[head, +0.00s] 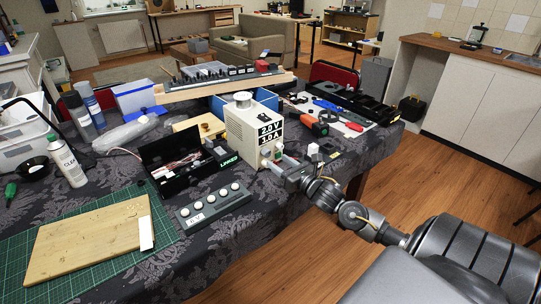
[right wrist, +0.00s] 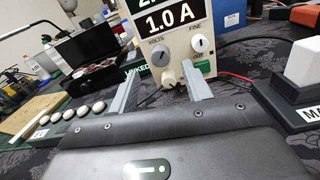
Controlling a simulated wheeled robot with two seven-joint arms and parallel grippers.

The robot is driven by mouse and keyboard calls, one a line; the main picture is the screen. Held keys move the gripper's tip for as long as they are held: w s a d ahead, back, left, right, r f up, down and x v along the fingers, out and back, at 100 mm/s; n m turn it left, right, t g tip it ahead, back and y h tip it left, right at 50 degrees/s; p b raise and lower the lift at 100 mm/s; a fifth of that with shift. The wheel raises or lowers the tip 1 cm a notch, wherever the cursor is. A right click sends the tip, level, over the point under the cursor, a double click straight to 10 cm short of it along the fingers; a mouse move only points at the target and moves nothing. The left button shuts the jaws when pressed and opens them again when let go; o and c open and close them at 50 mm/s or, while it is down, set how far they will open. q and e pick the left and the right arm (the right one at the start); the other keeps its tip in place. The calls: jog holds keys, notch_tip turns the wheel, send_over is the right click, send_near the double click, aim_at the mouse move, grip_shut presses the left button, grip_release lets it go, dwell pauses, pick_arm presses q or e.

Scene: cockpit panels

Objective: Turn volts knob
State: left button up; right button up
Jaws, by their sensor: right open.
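The power supply (head: 245,125) is a cream box on the patterned tablecloth, its front facing my right arm; it also shows in the right wrist view (right wrist: 180,60). The volts knob (right wrist: 157,53) is white, under its label at the left of the panel. The fine knob (right wrist: 200,44) is to its right. My right gripper (head: 283,166) is open in front of the panel. In the right wrist view its two fingers (right wrist: 160,64) are apart, with the volts knob seen between their tips. I cannot tell whether either finger touches it. My left gripper is out of view.
A button strip (head: 213,206) and an open black case (head: 180,165) lie left of the supply. A white block on a black base (right wrist: 302,75) stands close at right in the right wrist view. Tools (head: 335,115) lie further back. A cutting board (head: 85,240) lies front left.

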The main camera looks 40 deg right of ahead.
aim_at(268, 155)
jog(key=w, duration=0.4)
jog(key=shift+w, duration=0.75)
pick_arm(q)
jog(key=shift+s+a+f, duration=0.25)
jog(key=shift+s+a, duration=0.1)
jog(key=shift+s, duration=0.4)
pick_arm(e)
jog(key=shift+c, duration=0.4)
jog(key=c, duration=0.9)
